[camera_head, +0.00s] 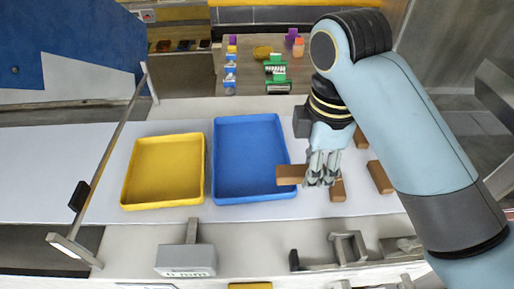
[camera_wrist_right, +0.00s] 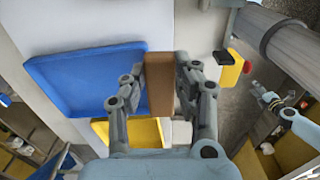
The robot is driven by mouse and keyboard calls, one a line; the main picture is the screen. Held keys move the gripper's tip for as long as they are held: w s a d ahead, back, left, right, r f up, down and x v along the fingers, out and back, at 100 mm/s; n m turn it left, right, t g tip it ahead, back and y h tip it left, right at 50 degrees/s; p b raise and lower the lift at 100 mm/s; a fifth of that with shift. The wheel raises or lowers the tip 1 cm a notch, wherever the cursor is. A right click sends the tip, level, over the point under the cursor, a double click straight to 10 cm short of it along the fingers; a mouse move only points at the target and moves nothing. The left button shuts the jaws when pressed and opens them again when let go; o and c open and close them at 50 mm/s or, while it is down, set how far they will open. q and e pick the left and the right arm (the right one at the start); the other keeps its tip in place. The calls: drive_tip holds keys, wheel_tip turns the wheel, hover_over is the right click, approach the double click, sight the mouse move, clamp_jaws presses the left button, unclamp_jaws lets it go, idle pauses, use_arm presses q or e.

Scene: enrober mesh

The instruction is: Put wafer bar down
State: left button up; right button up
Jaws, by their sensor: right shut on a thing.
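My right gripper (camera_head: 320,182) is shut on a brown wafer bar (camera_head: 289,174). The bar sticks out to the left of the fingers, its end overlapping the right edge of the blue tray (camera_head: 248,122) in the head view. In the right wrist view the bar (camera_wrist_right: 160,84) lies between the two fingers, beside the blue tray (camera_wrist_right: 85,78). Its height above the surface is hard to tell. Other brown bars lie on the white surface: one (camera_head: 338,191) partly behind the gripper, one (camera_head: 380,177) to the right. My left gripper is not in view.
A yellow tray (camera_head: 163,171) stands left of the blue tray. A metal rail (camera_head: 118,150) crosses at the left. A labelled grey block (camera_head: 186,260) and metal brackets (camera_head: 348,248) line the front. Small coloured items stand on a bench behind. The white belt is clear at far left.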

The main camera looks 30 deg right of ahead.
drive_tip(key=shift+w+a+f+b, duration=0.45)
drive_tip(key=shift+w+f+b, duration=0.2)
drive_tip(key=shift+w+f, duration=0.2)
drive_tip(key=p, duration=0.2)
hover_over(262, 179)
wheel_tip(262, 179, down, 5)
wheel_tip(262, 179, down, 3)
drive_tip(key=shift+f, duration=0.15)
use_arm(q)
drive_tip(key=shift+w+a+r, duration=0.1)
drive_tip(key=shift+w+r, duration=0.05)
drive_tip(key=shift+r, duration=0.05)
use_arm(e)
drive_tip(key=shift+f, duration=0.4)
drive_tip(key=shift+f, duration=0.1)
drive_tip(key=o, duration=0.9)
drive_tip(key=shift+c, duration=0.2)
